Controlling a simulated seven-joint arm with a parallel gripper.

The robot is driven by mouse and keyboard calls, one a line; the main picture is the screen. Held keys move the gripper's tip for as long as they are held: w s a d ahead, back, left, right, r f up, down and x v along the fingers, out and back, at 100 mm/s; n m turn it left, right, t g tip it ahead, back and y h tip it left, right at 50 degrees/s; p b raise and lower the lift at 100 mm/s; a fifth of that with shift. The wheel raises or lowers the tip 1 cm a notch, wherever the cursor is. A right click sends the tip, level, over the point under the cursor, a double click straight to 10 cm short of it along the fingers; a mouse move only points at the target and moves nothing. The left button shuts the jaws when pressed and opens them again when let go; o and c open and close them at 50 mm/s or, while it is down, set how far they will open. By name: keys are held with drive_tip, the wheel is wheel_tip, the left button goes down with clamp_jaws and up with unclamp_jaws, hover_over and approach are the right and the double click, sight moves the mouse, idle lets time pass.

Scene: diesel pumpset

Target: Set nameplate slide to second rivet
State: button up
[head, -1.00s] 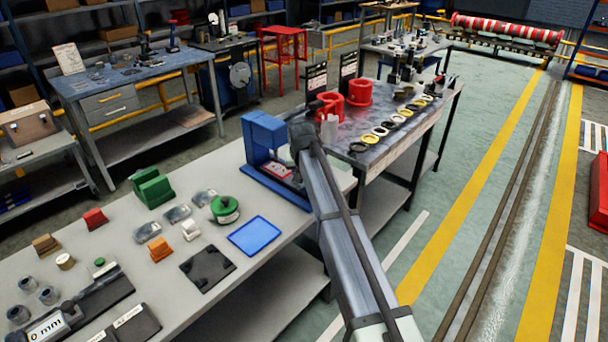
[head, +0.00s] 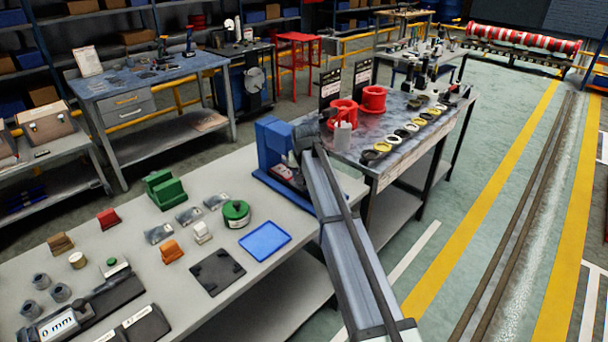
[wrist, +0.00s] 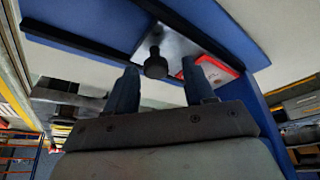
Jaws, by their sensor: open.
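A blue fixture (head: 272,142) stands at the far right end of the grey bench; its blue frame also shows in the wrist view (wrist: 238,28). In the wrist view a metal plate (wrist: 178,46) lies inside the frame, with a black round knob (wrist: 156,67) on it. A red and white label (wrist: 212,70) is beside the plate, partly behind a finger. I cannot make out rivets or tell for sure which part is the nameplate slide. My gripper (wrist: 160,88) is open, with the knob between and beyond its fingertips. No contact shows. In the head view my arm hides the gripper.
A blue tray (head: 264,241), black pad (head: 217,272), green round container (head: 236,213) and several small blocks lie on the bench. A second table (head: 395,165) with red parts (head: 373,98) and rings stands behind my arm. Open floor lies to the right.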

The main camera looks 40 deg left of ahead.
drive_tip(key=v, duration=1.3)
drive_tip(key=shift+r, duration=0.4)
drive_tip(key=shift+s+d+f, duration=0.1)
drive_tip(key=shift+d, duration=0.05)
